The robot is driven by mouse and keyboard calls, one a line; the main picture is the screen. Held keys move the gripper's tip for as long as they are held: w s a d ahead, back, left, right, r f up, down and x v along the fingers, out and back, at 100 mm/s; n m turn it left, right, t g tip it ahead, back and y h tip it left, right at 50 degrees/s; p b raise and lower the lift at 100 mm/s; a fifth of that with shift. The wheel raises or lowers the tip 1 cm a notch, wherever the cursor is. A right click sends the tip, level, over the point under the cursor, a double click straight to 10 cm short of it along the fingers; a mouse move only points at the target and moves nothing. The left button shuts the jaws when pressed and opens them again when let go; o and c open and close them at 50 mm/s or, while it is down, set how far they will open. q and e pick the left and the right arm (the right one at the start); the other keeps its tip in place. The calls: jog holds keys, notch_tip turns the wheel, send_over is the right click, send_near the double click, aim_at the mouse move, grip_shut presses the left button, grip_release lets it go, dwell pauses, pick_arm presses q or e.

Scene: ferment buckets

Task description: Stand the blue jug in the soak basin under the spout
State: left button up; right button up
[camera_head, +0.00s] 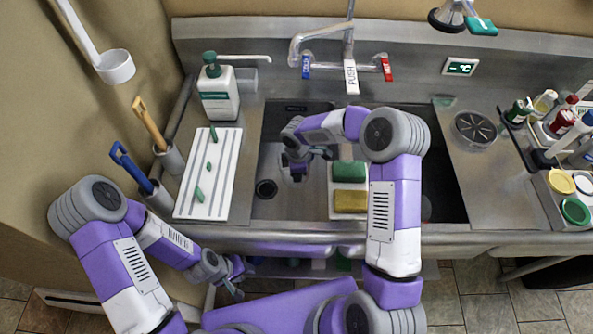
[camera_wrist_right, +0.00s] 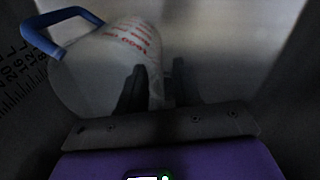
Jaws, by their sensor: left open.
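The jug (camera_wrist_right: 75,72) is whitish, with a blue handle (camera_wrist_right: 60,24) and red print. In the right wrist view it lies at a tilt, up and to the left. My right gripper (camera_wrist_right: 154,86) is right at its side: one finger overlaps the jug and its edge shows between the fingers. Whether they grip it is unclear. In the head view my right gripper (camera_head: 296,172) is down in the steel basin (camera_head: 268,212), and the jug is hidden or too small to make out. The spout (camera_head: 294,60) is above the basin's back edge. My left gripper (camera_head: 236,280) is open and empty before the counter.
A green sponge (camera_head: 349,171) and a yellow sponge (camera_head: 350,202) sit in the sink. A white board (camera_head: 208,172), a soap bottle (camera_head: 218,92) and two holders with handled tools stand left. Bottles and jars crowd the right counter.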

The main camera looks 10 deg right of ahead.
jog(key=shift+r, duration=0.2)
notch_tip(320, 180, up, 12)
jog(key=p, duration=0.3)
jog(key=shift+s, duration=0.35)
jog(key=shift+a+f, duration=0.1)
